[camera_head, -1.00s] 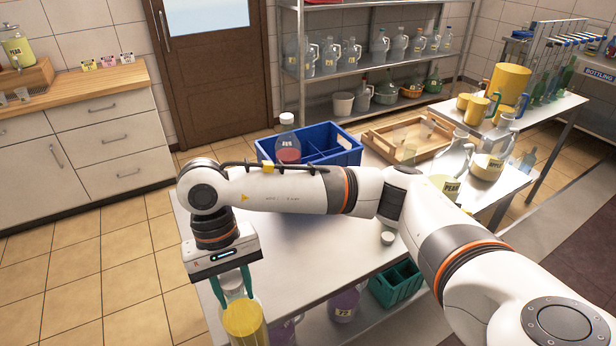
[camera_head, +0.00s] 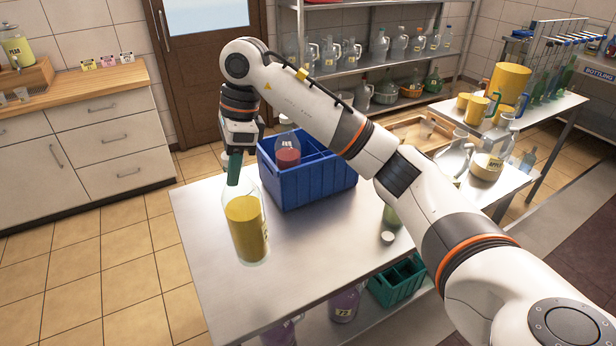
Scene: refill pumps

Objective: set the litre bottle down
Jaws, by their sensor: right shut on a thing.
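The litre bottle (camera_head: 246,228) is clear and part filled with yellow liquid. It appears near the left end of the steel table (camera_head: 300,258), tilted slightly. I cannot tell whether its base touches the top. My right gripper (camera_head: 234,168) is shut on the bottle's neck from above, with its green fingers hiding the mouth. My left gripper is not in view.
A blue divided crate (camera_head: 312,184) holding a bottle of red liquid (camera_head: 287,152) stands just right of my gripper. A white cap (camera_head: 388,237) lies further right. My right arm crosses over the table. The front left tabletop is clear.

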